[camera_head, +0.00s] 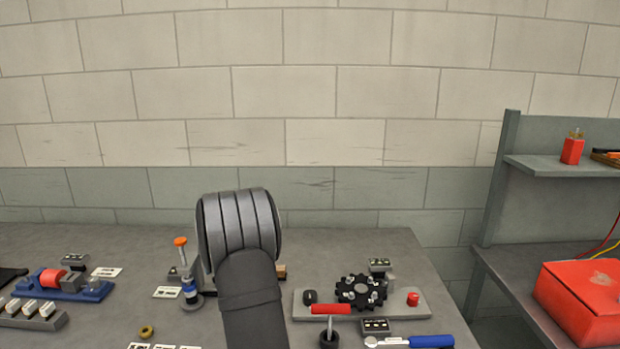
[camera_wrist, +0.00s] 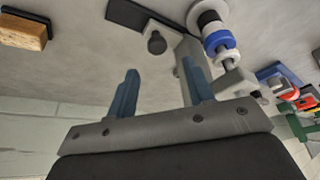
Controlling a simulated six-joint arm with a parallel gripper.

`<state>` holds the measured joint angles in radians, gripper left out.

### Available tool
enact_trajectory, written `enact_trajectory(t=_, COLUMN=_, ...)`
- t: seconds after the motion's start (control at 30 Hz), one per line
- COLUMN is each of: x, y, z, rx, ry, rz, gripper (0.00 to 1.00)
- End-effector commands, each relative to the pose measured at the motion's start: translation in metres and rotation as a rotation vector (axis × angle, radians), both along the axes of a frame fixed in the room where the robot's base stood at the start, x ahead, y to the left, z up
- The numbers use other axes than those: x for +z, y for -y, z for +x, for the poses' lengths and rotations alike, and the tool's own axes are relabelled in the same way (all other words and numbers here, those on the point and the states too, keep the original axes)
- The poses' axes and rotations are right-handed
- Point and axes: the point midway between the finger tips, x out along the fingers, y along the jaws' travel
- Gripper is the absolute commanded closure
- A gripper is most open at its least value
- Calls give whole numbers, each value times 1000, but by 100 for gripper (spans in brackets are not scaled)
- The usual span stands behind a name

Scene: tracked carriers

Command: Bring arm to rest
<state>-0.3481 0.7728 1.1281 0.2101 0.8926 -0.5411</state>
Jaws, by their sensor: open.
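My gripper (camera_wrist: 160,65) shows in the wrist view with its two blue-grey fingers apart and nothing between them. In the head view my arm rises from the front edge over the bench, and its rounded grey end hides the gripper.
Right of my arm is a grey plate (camera_head: 415,303) with a black sprocket (camera_head: 360,292). A blue fixture (camera_head: 75,290) is at left. A red box (camera_head: 585,300) sits on the right-hand bench. A brick wall stands behind.

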Motion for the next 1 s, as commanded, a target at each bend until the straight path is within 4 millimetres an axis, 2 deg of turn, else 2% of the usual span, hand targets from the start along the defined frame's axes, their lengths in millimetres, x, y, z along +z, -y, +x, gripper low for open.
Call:
enact_trajectory(t=0.03, x=-11, y=-3, z=2, rx=1, ry=-3, rz=-1, gripper=52)
enact_trajectory(t=0.33, x=-65, y=-18, z=18, rx=0, ry=-3, rz=-1, gripper=52)
enact_trajectory(t=0.4, x=-59, y=2, z=19, rx=-6, ry=1, rz=0, gripper=52)
enact_trajectory(t=0.9, x=-59, y=103, z=18, rx=-5, ry=0, rz=0, gripper=52)
enact_trajectory(t=1.0, x=-36, y=104, z=12, rx=-1, ry=4, rz=0, gripper=52)
